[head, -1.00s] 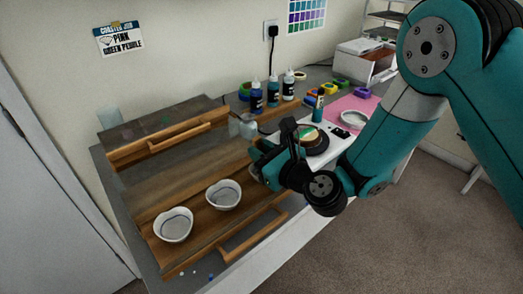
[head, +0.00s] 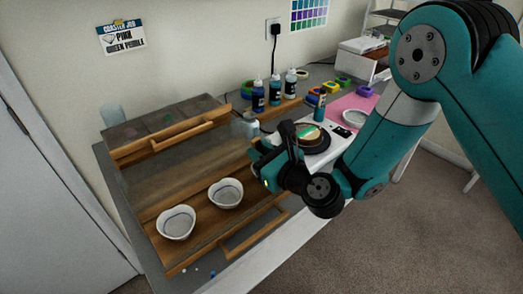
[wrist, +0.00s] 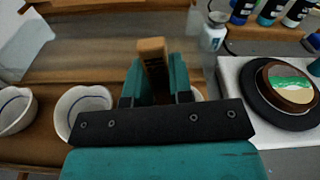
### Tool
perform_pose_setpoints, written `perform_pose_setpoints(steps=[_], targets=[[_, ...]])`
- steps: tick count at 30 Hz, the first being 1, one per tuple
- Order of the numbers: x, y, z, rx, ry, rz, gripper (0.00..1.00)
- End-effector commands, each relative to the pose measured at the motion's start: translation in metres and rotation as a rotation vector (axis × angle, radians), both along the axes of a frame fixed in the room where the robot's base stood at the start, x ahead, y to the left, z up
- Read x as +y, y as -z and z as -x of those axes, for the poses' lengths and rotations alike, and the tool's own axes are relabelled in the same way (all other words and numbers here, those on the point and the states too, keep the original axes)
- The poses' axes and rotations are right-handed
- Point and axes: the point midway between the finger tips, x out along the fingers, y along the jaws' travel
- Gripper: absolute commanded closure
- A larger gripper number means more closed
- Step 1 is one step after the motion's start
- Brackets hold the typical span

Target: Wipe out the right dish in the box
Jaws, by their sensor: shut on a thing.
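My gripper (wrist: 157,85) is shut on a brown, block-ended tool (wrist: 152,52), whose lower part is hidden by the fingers. In the head view my gripper (head: 265,168) is over the right end of the wooden box (head: 150,215). A left white dish (head: 176,222) and a middle white dish (head: 225,193) stand in the box, each with a dark line inside. A white rim of the right dish (wrist: 198,94) shows just beside my fingers in the wrist view; most of it is hidden, so I cannot tell whether the tool touches it.
The box has raised wooden handles (head: 182,136) along its sides. A clear jar (head: 245,125) stands behind my gripper. Dark bottles (head: 275,90) stand at the back. A round turntable with a coaster (head: 310,138) is to the right, near a pink mat (head: 352,104).

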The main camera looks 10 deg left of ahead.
Motion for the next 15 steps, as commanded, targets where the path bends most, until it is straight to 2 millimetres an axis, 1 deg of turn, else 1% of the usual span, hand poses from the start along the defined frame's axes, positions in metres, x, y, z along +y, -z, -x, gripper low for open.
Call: perform_pose_setpoints(steps=[6, 15], targets=[[-0.005, 0.003, 0.004, 0.001, 0.000, 0.001, 1.00], [-0.012, -0.002, -0.002, 0.001, 0.000, 0.000, 1.00]])
